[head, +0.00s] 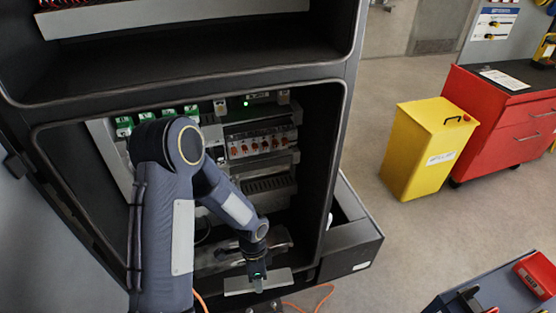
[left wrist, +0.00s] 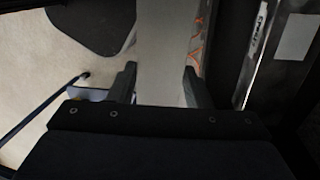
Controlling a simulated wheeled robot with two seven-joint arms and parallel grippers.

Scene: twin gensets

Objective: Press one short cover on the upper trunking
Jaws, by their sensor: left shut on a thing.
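My left gripper (head: 258,281) is low in front of the open cabinet, near its bottom edge. It is shut on a flat pale grey short cover (head: 280,278), held crosswise. In the left wrist view the cover (left wrist: 166,50) runs between the two dark fingers of the left gripper (left wrist: 162,82). Inside the cabinet, a dark slotted trunking run (head: 268,185) lies below a row of red-marked breakers (head: 262,143). My left arm hides much of the cabinet's left and middle, so the upper trunking cannot be told clearly. My right gripper is not in view.
The cabinet frame (head: 338,150) surrounds the opening. A dark box (head: 350,247) projects at its lower right. Orange cable (head: 324,296) lies on the floor. A yellow bin (head: 425,150) and a red tool cabinet (head: 492,125) stand right; floor between is clear.

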